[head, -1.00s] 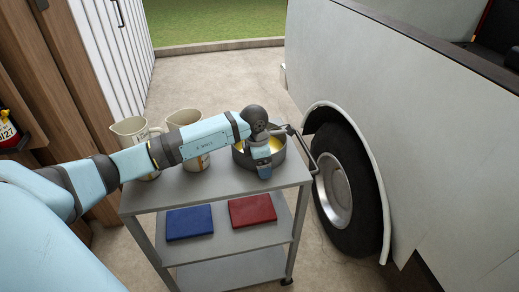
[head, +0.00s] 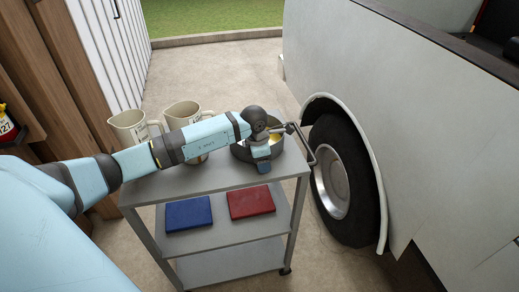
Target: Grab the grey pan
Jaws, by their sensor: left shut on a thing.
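The grey pan (head: 240,152) is at the right end of the grey cart's top shelf (head: 225,178), with something yellow inside. My left gripper (head: 264,167) is over the near side of the pan, pointing down, and is shut on its near wall. My wrist and gripper hide the middle of the pan and part of its rim. I cannot tell whether the pan's bottom touches the shelf. My right gripper is not in view.
Two beige jugs (head: 130,124) stand at the cart's back left, partly behind my left arm. A blue box (head: 188,213) and a red box (head: 251,201) lie on the shelf below. A truck wheel (head: 340,180) is close to the cart's right side.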

